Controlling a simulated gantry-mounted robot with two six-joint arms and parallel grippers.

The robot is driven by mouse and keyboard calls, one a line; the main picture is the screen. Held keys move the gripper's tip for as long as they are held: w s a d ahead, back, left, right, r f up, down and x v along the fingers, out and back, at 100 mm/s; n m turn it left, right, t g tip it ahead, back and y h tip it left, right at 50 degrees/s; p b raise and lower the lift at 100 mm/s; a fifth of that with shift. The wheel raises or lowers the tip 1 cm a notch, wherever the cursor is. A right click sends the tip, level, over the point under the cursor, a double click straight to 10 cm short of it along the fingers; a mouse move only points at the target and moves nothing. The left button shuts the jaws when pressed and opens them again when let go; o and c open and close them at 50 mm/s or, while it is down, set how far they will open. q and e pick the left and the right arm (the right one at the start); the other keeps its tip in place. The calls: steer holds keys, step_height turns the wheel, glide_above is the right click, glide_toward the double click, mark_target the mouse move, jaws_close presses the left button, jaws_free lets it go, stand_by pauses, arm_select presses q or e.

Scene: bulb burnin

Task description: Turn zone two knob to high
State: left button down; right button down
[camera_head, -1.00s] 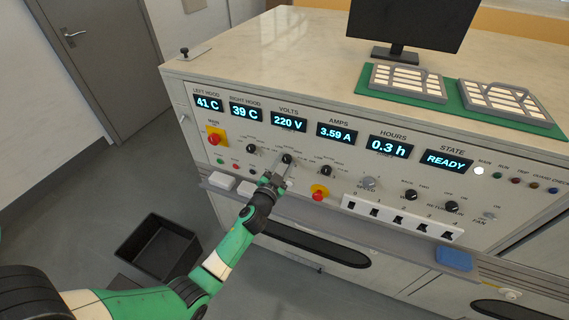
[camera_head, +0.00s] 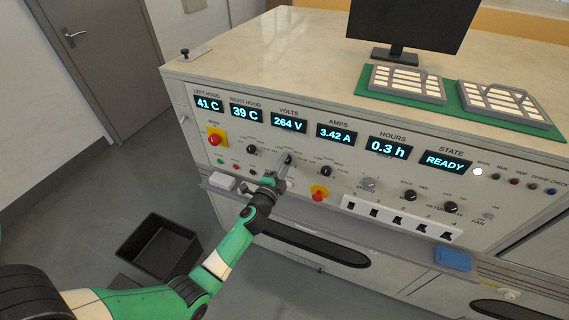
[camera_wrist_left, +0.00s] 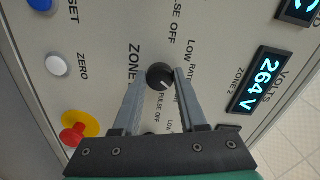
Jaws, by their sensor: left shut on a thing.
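The zone two knob (camera_wrist_left: 159,74) is a small black dial with a white pointer mark, between my finger tips in the left wrist view. Its mark points toward the lower right there. The printed labels around it are partly hidden by the fingers. My left gripper (camera_head: 284,161) is at this knob on the front panel, below the volts display (camera_head: 289,122), and is shut on it. The volts display reads 264 V and also shows in the left wrist view (camera_wrist_left: 262,80). My right gripper is not in view.
Another black knob (camera_head: 252,149) sits left and one (camera_head: 326,171) right of the held knob. A red emergency button (camera_head: 319,194) and a row of rocker switches (camera_head: 400,220) are lower right. A ledge (camera_head: 345,222) runs below the panel. A black bin (camera_head: 158,248) stands on the floor.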

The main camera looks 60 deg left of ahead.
arm_select(q)
steer(key=shift+m, duration=0.5)
steer(key=shift+c, duration=2.2)
jaws_free()
steer(key=p+v, duration=0.1)
steer(key=v, duration=1)
steer(key=shift+s+d, duration=0.2)
steer(key=shift+s, duration=0.05)
